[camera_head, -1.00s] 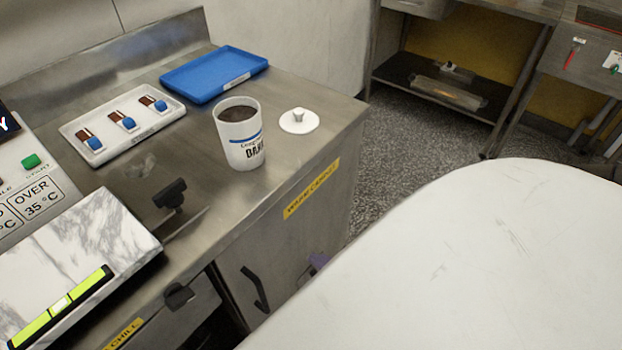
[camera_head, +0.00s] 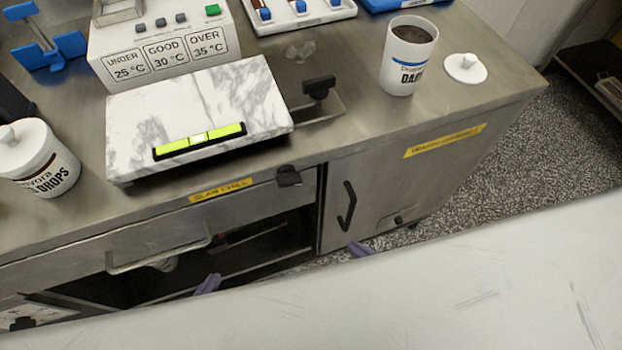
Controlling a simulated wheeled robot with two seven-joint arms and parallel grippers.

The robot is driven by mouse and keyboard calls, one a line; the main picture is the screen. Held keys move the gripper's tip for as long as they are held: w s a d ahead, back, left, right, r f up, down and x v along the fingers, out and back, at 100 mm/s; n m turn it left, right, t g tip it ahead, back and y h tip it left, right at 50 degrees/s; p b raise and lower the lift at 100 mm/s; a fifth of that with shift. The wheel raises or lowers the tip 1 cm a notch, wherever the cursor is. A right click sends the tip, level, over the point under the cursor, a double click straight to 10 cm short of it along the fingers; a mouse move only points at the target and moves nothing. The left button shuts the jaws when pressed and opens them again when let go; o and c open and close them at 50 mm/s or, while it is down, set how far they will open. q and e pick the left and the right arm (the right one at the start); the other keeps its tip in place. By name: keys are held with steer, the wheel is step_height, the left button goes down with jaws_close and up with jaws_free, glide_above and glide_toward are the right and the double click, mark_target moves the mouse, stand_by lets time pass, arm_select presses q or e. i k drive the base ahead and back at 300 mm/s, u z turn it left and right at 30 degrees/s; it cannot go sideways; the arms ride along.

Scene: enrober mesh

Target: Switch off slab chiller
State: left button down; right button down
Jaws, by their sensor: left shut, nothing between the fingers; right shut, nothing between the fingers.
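The slab chiller is marked by a yellow label (camera_head: 220,190) on the counter's front edge. A black knob (camera_head: 288,176) sits on that edge just right of the label. Above it lies a marble slab (camera_head: 215,95) with a yellow-green level (camera_head: 199,140) along its front. A second black knob or lever (camera_head: 318,88) stands on the counter right of the slab. My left gripper (camera_head: 208,284) shows only as a purple tip, low in front of the dark opening. My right gripper (camera_head: 360,249) shows as a purple tip below the cabinet door. Both are shut, empty and apart from the knobs; most of each is hidden.
A temperature box (camera_head: 165,45) with a green button stands behind the slab. An open cup (camera_head: 409,55) and a white lid (camera_head: 465,68) are on the right; a lidded jar (camera_head: 38,158) is on the left. A drawer handle (camera_head: 160,245) and a cabinet handle (camera_head: 346,206) stick out in front.

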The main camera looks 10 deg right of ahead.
mark_target(286, 176)
steer(key=z, duration=0.7)
steer(key=k, duration=0.75)
steer(key=u, duration=0.3)
